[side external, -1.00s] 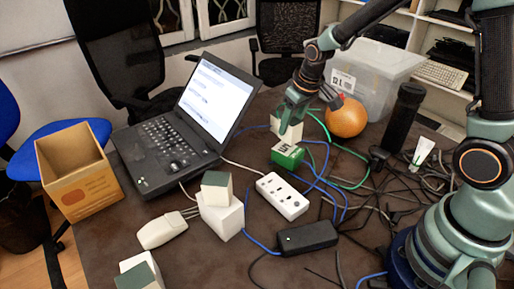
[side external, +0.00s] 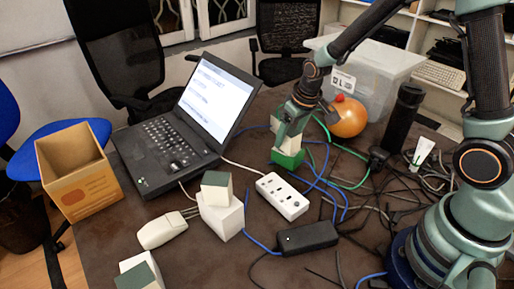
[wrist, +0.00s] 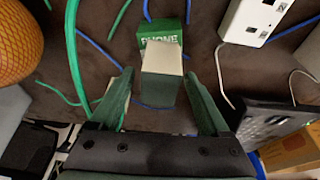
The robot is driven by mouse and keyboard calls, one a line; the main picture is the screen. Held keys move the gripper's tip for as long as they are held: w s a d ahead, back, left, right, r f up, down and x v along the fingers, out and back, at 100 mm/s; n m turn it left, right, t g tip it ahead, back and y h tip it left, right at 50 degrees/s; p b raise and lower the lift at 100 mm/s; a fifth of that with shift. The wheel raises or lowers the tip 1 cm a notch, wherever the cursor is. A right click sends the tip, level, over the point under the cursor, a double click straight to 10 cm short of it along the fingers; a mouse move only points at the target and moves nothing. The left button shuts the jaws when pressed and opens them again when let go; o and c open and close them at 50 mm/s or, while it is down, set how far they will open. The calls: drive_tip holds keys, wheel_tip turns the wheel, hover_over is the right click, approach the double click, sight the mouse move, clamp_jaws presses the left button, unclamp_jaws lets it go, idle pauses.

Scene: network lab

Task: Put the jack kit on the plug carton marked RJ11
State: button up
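The green carton (side external: 287,158) stands on the dark table beyond the white power strip. The wrist view shows it as a green box (wrist: 158,27) lettered "PHONE"; I cannot read RJ11 on it. A small cream and grey-green box, which I take for the jack kit (wrist: 162,60), appears to rest on top of the carton. In the side view my gripper hides most of it. My gripper (wrist: 160,72) points down around this box, one finger on each side. Narrow gaps show between fingers and box, so the gripper looks open.
An orange ball (side external: 347,117) and a dark cylinder (side external: 402,118) stand to the right, among loose cables. The power strip (side external: 282,196), a black adapter (side external: 307,237) and a white box (side external: 221,216) with a small box (side external: 217,188) on it are nearer. A laptop (side external: 172,134) stands left.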

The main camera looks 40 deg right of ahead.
drive_tip(key=v, duration=1.3)
drive_tip(key=s+r+t, duration=0.1)
drive_tip(key=s+r, duration=0.1)
drive_tip(key=s, duration=0.3)
drive_tip(key=s+a+r+t, duration=0.1)
drive_tip(key=s+r, duration=0.2)
drive_tip(key=s, duration=0.2)
drive_tip(key=shift+s+r, duration=0.3)
drive_tip(key=shift+s, duration=0.1)
